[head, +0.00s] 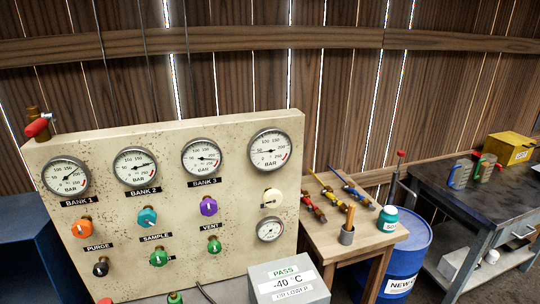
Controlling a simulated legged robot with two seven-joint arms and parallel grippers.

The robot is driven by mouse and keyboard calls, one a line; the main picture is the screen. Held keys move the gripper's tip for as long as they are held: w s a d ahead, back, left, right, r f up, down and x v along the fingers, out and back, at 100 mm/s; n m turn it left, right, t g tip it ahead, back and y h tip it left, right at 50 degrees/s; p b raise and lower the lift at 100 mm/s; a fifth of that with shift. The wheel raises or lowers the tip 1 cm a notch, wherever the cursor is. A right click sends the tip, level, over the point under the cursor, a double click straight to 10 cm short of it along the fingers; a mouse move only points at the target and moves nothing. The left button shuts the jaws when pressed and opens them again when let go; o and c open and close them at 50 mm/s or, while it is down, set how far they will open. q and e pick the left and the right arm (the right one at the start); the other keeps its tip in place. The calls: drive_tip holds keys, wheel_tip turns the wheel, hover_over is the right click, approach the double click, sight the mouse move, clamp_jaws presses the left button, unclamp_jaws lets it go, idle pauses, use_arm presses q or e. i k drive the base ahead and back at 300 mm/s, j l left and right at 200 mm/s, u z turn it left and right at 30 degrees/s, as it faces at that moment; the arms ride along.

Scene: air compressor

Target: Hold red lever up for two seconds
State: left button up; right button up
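A red lever (37,127) sits on a brass valve (39,115) at the top left corner of the beige gauge panel (150,200). The lever slants, its left end lower than its right end near the valve. Neither of my grippers shows in the head view, and nothing touches the lever.
The panel carries several round gauges (270,150) and coloured knobs (209,207). A grey box marked PASS (287,284) stands in front. To the right are a wooden table (320,233) with tools, a blue barrel (410,262) and a dark workbench (450,205).

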sight(35, 128)
drive_tip(key=u, duration=1.4)
